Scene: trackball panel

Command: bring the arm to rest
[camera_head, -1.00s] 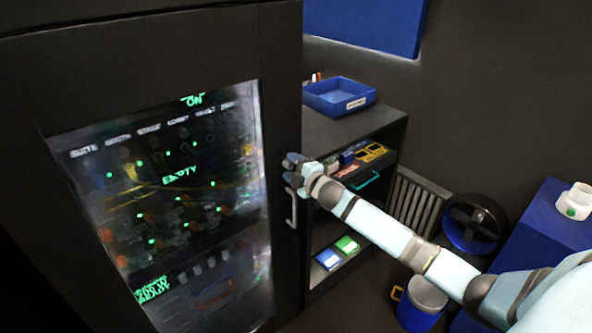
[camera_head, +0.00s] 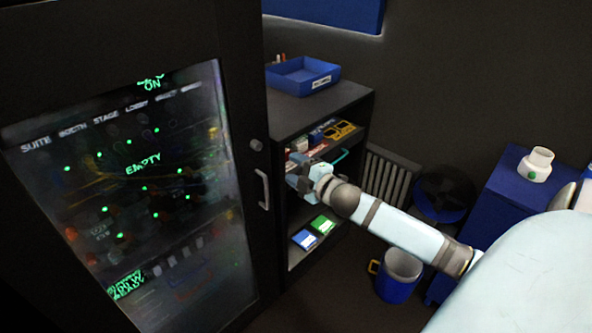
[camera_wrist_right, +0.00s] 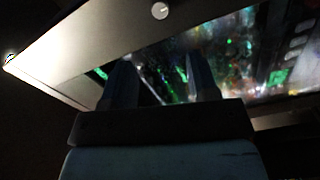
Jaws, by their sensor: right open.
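My right arm comes in from the right in the head view. Its gripper (camera_head: 296,174) is open and empty, in front of the shelf unit and a little to the right of the cabinet's door handle (camera_head: 262,189), apart from it. In the right wrist view the two fingers (camera_wrist_right: 160,82) stand apart with nothing between them. Beyond them is the dark cabinet's glass door (camera_wrist_right: 245,65), seen tilted. In the head view that glass door (camera_head: 130,190) shows green lit words and dots, and it looks shut. My left gripper is not in view.
A shelf unit (camera_head: 318,105) stands beside the cabinet, with a blue tray (camera_head: 302,76) on top and small boxes inside. A blue bucket (camera_head: 398,278) and a round dark fan (camera_head: 443,193) stand near my arm. A blue cabinet (camera_head: 508,200) bears a white container (camera_head: 538,164).

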